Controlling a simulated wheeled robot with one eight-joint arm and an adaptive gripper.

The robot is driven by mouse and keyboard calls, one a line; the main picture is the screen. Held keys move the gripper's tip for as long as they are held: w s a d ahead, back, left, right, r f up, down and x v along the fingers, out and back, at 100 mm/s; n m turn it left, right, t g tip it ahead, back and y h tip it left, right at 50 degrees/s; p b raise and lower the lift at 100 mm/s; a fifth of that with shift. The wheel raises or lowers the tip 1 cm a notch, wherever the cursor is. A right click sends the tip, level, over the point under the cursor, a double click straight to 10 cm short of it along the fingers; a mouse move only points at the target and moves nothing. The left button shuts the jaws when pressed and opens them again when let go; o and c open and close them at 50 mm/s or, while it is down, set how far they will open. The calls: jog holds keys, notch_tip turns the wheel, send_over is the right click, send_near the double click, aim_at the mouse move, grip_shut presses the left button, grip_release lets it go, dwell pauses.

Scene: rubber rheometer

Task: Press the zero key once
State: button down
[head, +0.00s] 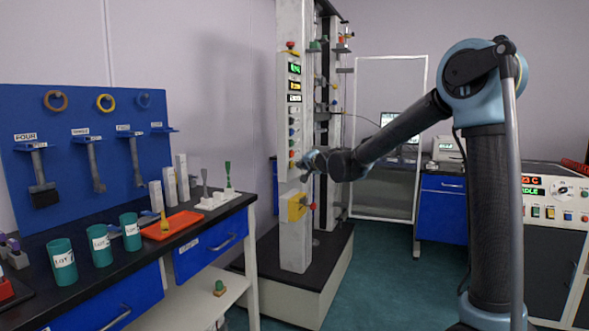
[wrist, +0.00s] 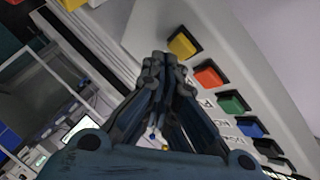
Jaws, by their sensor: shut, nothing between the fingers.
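The key panel is on the front of a tall grey column (head: 283,130) in the head view, with a column of small coloured keys below three lit displays (head: 294,84). In the wrist view the panel shows a yellow key (wrist: 183,43), a red key (wrist: 208,76), a green key (wrist: 233,102), a blue key (wrist: 250,127) and darker keys below. The labels are too small or hidden, so I cannot tell which is the zero key. My gripper (wrist: 164,60) is shut and empty, its fingertips beside the yellow key; contact is not clear. It also shows in the head view (head: 307,161).
A black bench (head: 90,265) with teal cups and an orange tray (head: 172,224) stands at the left. A control console (head: 551,200) is at the right. Green floor lies open between.

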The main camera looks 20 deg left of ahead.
jog(key=shift+d, duration=0.25)
jog(key=shift+s+d, duration=0.2)
jog(key=shift+d, duration=2.25)
jog(key=s+d+f+n+g+h, duration=0.1)
jog(key=s+d+f+h, duration=0.3)
jog(key=d, duration=0.7)
jog(key=s+d+f+g, duration=0.1)
jog(key=s+d+f, duration=0.1)
jog(key=s+d, duration=0.6)
jog(key=s+d+f+n+g+h, duration=0.1)
jog(key=s+d+f+h, duration=0.15)
jog(key=d, duration=1.05)
jog(key=s+d+f+g+h, duration=0.1)
jog(key=s+d+f+g, duration=0.1)
jog(key=s+d+f, duration=0.3)
jog(key=s+d+f+n+g+h, duration=0.1)
jog(key=s+d+f, duration=0.5)
jog(key=s, duration=0.7)
jog(key=s+d+f+g+h, duration=0.1)
jog(key=s+d+f+g, duration=0.2)
jog(key=s+d+f, duration=0.2)
jog(key=s+d, duration=0.2)
jog(key=s, duration=0.2)
jog(key=shift+s+f+n+h, duration=0.2)
jog(key=shift+f+n+h, duration=0.1)
jog(key=shift+h, duration=0.05)
